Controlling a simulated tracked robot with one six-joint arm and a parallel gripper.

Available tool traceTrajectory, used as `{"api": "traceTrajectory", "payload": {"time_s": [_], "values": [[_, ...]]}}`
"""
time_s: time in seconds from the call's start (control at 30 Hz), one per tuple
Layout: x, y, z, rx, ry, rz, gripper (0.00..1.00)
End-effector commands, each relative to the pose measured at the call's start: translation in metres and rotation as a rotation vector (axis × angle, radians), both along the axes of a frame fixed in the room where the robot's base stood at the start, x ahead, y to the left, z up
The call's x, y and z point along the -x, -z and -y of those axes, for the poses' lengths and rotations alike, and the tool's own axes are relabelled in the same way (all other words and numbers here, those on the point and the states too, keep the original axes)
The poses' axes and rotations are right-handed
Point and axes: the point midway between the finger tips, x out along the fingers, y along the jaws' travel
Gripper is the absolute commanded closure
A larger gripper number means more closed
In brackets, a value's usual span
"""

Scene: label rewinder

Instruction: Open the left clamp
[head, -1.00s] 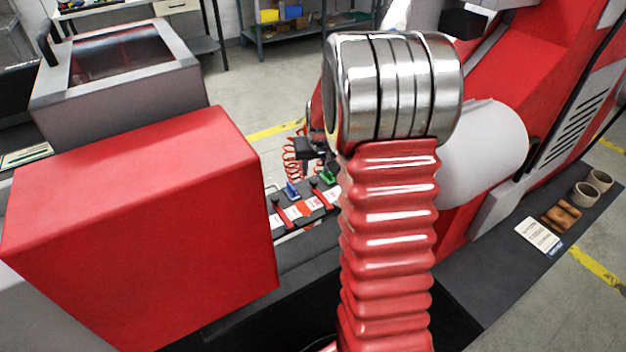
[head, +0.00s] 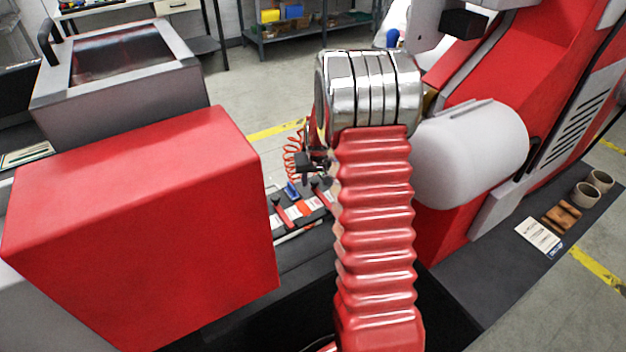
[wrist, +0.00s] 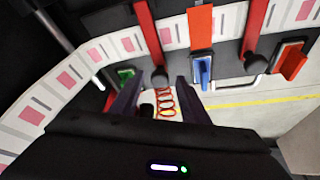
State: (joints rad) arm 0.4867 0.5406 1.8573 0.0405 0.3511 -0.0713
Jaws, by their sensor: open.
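Two red clamp bars with black knobs cross the label strip. In the head view, one clamp (head: 281,214) is at the left and the other (head: 321,193) is at the right, close under my gripper (head: 312,166). The wrist view faces from another side and reverses their order. There, the near-middle clamp (wrist: 147,28) has its black knob between my fingertips (wrist: 157,92), and the other clamp (wrist: 257,28) is farther right. My gripper is open and holds nothing; contact with the knob cannot be told. Both bars appear to lie across the strip.
A blue lever (wrist: 203,70) stands between the clamps, with a green switch (wrist: 125,73) and a red lever (wrist: 292,62) outside them. A large red housing (head: 140,220) is at left and a white roll (head: 470,155) at right. A red coiled hose (head: 291,155) hangs behind.

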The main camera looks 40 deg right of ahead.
Motion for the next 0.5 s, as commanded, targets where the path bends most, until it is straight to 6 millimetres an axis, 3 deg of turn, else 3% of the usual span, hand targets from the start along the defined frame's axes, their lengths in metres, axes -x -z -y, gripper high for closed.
{"api": "traceTrajectory", "payload": {"time_s": [0.07, 0.5], "values": [[0.0002, -0.0001, 0.0001, 0.0, 0.0, 0.0, 0.6], [0.0004, -0.0001, 0.0002, 0.0, 0.001, 0.0, 0.91]]}}
